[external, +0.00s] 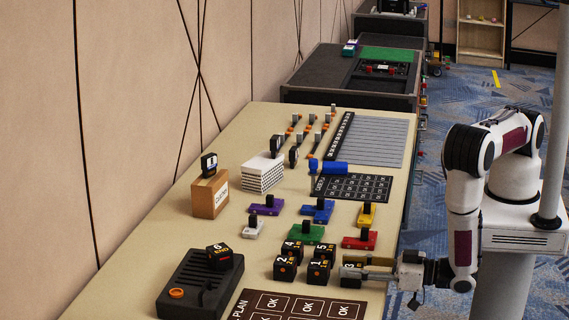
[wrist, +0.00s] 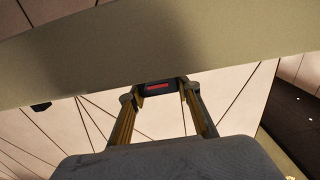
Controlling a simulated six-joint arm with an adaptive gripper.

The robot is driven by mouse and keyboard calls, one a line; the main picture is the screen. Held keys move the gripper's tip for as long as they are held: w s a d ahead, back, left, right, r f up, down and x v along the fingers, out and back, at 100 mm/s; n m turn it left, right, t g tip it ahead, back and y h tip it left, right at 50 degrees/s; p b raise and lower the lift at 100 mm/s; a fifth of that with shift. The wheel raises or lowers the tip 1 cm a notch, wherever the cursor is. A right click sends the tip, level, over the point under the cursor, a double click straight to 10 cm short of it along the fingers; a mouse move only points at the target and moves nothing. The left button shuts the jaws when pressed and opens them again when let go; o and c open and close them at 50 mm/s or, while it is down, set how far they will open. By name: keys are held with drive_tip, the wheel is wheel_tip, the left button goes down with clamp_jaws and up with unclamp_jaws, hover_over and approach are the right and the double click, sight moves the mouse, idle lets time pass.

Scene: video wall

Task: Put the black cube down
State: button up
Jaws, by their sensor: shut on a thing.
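My gripper (external: 352,270) is low over the front right of the beige table, its fingers pointing left. It is shut on a black cube (external: 348,262) marked 3, mostly hidden by the fingers. In the wrist view, a dark face with a red mark on the held cube (wrist: 157,87) shows between the fingertips. The held cube is just right of several black numbered cubes, including cube 1 (external: 318,271) and cube 5 (external: 325,252). I cannot tell whether it touches the table.
A black device (external: 195,290) carrying cube 6 (external: 220,257) stands at the left. A dark board with OK squares (external: 300,304) lies in front of the cubes. Red (external: 360,242) and green (external: 306,235) handled blocks lie behind. The table's right edge is close to my gripper.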

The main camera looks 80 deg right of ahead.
drive_tip(key=o, duration=1.1)
drive_tip(key=shift+o, duration=0.2)
drive_tip(key=shift+s, duration=0.15)
drive_tip(key=shift+s+a+f, duration=0.1)
drive_tip(key=shift+s+f, duration=0.1)
drive_tip(key=shift+s, duration=1.25)
drive_tip(key=shift+s+a+f, duration=0.1)
drive_tip(key=shift+s+f, duration=0.05)
drive_tip(key=shift+s, duration=1.3)
drive_tip(key=shift+s+d, duration=0.1)
drive_tip(key=shift+s, duration=0.75)
drive_tip(key=shift+o, duration=0.5)
